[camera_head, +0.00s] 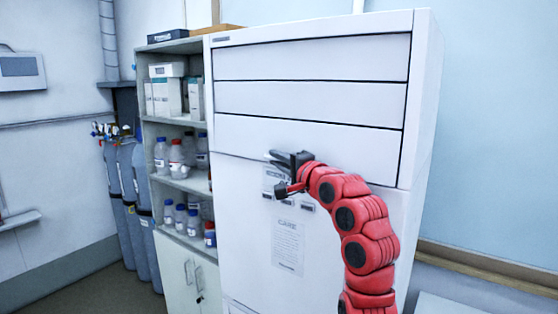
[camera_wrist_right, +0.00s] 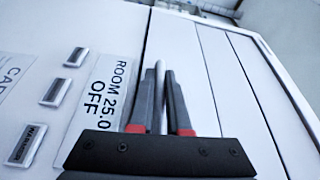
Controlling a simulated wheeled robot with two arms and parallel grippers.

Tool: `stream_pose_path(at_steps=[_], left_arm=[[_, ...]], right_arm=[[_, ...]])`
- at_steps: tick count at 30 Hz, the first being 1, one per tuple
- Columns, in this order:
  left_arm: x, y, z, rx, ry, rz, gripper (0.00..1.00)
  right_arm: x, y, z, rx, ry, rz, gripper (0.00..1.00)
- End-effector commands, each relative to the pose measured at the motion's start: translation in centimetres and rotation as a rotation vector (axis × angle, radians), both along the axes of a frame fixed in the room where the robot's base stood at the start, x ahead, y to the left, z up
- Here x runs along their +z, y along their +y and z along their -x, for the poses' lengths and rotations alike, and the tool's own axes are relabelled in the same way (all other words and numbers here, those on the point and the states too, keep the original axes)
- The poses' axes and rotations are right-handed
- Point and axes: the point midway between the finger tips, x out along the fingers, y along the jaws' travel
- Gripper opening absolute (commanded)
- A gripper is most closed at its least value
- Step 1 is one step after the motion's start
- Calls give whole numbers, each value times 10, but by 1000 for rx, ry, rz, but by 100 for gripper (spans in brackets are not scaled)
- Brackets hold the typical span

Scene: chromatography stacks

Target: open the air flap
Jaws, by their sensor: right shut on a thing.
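The tall white cabinet stack (camera_head: 430,60) stands in the middle of the head view, with several wide front panels. My right gripper (camera_head: 280,160) is at the front, near the seam below the lowest of the three upper panels. In the right wrist view my right gripper (camera_wrist_right: 160,75) is shut on a thin white lip, which seems to be part of the air flap (camera_wrist_right: 158,95). The fingers hide most of the lip. The panels look flush, with no clear gap. My left gripper is not in view.
A display label (camera_wrist_right: 105,95) reading "ROOM 25.0 OFF" and small buttons (camera_wrist_right: 65,90) lie beside the gripper. A paper notice (camera_head: 288,246) is below it. Left are a shelf of bottles (camera_head: 185,235) and grey gas cylinders (camera_head: 125,185). The wall at right is bare.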

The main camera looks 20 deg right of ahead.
Motion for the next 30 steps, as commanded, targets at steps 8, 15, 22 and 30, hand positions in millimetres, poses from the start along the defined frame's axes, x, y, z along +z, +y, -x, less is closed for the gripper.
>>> stream_pose_path(at_steps=[8, 15, 22, 30], left_arm=[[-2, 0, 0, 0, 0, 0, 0], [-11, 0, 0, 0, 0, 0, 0], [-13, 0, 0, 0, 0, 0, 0], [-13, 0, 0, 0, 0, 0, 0]], right_arm=[[8, 14, 11, 1, 123, -157, 0], [23, 28, 21, 2, 116, -149, 0], [40, 36, 28, 1, 113, -149, 0], [55, 41, 33, 0, 112, -147, 0]])
